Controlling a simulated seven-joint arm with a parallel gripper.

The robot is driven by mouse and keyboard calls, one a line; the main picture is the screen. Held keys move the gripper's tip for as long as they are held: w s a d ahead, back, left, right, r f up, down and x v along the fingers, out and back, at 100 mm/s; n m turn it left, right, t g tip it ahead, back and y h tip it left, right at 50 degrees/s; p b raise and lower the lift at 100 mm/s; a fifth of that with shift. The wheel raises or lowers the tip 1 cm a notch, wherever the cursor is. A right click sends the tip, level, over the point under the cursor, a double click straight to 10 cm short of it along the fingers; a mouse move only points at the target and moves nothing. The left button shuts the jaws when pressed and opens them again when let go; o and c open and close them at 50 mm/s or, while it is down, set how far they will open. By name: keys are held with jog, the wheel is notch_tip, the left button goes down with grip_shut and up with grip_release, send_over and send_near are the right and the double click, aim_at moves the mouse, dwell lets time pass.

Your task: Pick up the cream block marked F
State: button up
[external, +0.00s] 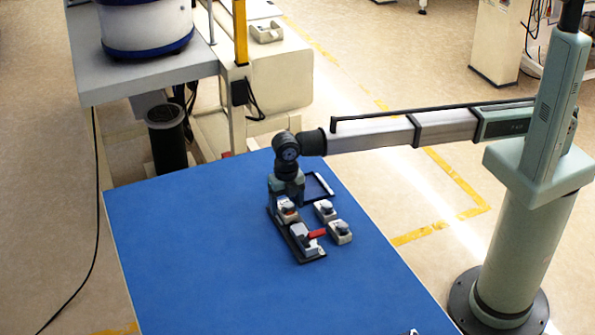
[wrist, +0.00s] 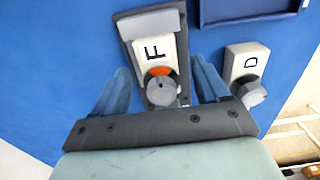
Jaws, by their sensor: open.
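The cream block marked F (wrist: 154,49) shows in the wrist view with a grey knob and an orange-red patch at its lower end. It sits on a dark tray (wrist: 128,26). My gripper (wrist: 163,76) is open, with one blue-grey finger to each side of the block and a gap on both sides. In the external view my gripper (external: 288,200) points down over the far end of the dark tray (external: 310,257). The block (external: 287,214) shows partly below it there. I cannot tell how far the fingertips are above the table.
A block marked D (wrist: 244,64) stands to the right of the F block. In the external view two similar blocks (external: 325,210) (external: 340,232) stand right of the tray. A dark frame (external: 318,188) lies behind.

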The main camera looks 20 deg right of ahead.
jog(key=shift+f, duration=0.65)
jog(key=c, duration=1.3)
jog(key=shift+o, duration=0.2)
